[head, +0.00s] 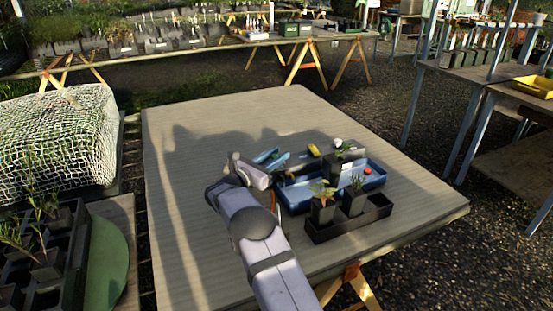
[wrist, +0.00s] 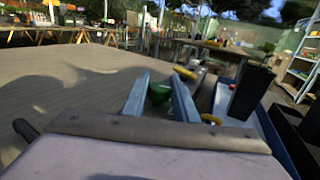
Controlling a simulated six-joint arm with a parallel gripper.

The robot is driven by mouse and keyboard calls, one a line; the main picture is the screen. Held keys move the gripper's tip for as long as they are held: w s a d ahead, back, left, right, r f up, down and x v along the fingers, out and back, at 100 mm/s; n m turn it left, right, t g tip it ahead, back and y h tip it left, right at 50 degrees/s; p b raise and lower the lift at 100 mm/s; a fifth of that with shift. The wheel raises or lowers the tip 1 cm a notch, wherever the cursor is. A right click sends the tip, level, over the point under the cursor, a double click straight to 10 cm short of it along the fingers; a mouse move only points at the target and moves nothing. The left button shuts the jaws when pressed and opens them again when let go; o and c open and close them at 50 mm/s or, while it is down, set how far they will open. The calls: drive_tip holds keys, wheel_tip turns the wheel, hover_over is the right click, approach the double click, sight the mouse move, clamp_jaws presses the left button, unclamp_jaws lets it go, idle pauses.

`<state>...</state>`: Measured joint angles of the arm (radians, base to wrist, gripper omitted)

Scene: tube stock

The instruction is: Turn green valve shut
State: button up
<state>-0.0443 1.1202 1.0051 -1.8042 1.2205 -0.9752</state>
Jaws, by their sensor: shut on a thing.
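The green valve (wrist: 158,93) shows in the wrist view as a small dark green rounded part between the two blue fingers of my gripper (wrist: 162,82). My gripper is shut on it, and the fingers hide much of its sides. In the head view my gripper (head: 272,157) is over the table at the left end of the blue tray (head: 377,178). I cannot make out the green valve in the head view. How far it is turned cannot be told.
A black planter tray (head: 352,229) with two potted seedlings stands in front of the blue tray. A yellow part (head: 314,150) and a red part (head: 367,170) show around the blue tray. The table's left and back areas (head: 200,130) are clear.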

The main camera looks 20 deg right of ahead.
drive_tip(key=shift+r+m+g+h+b, duration=0.25)
drive_tip(key=shift+m+g+h+b, duration=0.25)
drive_tip(key=shift+m+g+b, duration=0.5)
drive_tip(key=o, duration=1.1)
drive_tip(key=shift+c, duration=0.2)
drive_tip(key=shift+f, duration=0.1)
drive_tip(key=v, duration=0.7)
drive_tip(key=shift+a, duration=0.15)
